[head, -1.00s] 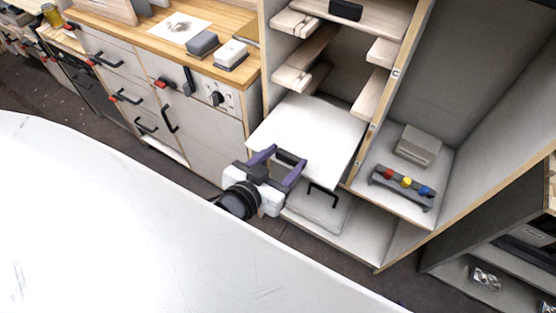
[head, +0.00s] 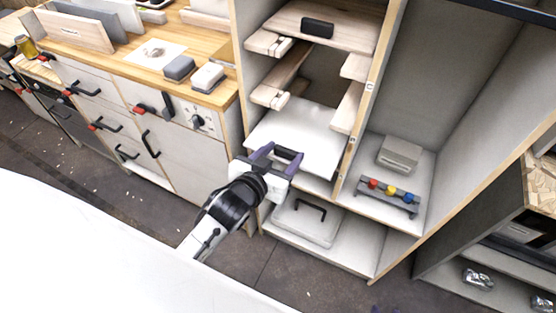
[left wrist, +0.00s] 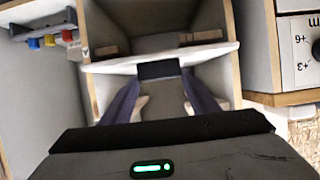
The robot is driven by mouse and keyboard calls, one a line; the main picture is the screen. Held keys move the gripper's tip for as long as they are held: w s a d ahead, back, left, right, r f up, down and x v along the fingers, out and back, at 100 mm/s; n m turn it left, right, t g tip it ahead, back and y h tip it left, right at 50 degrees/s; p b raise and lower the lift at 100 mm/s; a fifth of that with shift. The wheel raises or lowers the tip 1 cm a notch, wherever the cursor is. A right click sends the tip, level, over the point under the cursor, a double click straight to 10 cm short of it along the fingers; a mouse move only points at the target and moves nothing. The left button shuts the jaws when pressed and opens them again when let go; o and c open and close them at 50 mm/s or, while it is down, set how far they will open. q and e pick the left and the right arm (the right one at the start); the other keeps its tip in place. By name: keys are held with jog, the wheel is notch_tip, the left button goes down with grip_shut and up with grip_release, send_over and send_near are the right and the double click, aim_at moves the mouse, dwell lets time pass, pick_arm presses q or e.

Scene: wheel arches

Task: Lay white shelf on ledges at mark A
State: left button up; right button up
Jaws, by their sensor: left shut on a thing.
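The white shelf (head: 300,138) is partly inside the tall open bay, below two visible pairs of wooden ledges. My left gripper (head: 278,158) is shut on the dark grip at its front edge. In the left wrist view, which is upside down, the shelf (left wrist: 205,57) spans the bay and the dark grip (left wrist: 160,70) sits between my fingers. Wooden ledges (left wrist: 205,37) show just beyond its edge there; I cannot tell whether the shelf touches them. A small mark (left wrist: 85,54) on the post is too small to read surely. Purple tips at the head view's bottom edge may be my right gripper.
A wooden shelf (head: 335,24) with a black block lies higher in the bay. A grey lidded box (head: 306,218) stands on the bay floor. The right bay holds a grey box (head: 399,154) and a rack with coloured knobs (head: 388,194). Drawers (head: 185,130) stand left.

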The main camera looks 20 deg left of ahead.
aim_at(303, 130)
pick_arm(q)
jog(key=shift+w+r, duration=0.1)
jog(key=shift+w, duration=1.05)
jog(key=shift+w+d+b, duration=0.1)
jog(key=shift+w+b, duration=0.9)
jog(key=shift+w, duration=0.6)
jog(key=shift+w+d+b, duration=0.15)
jog(key=shift+w+b, duration=2.2)
jog(key=shift+w, duration=1.6)
jog(key=shift+w+f+b, duration=0.1)
jog(key=shift+f+b, duration=0.2)
jog(key=shift+f, duration=0.75)
jog(key=o, duration=1.4)
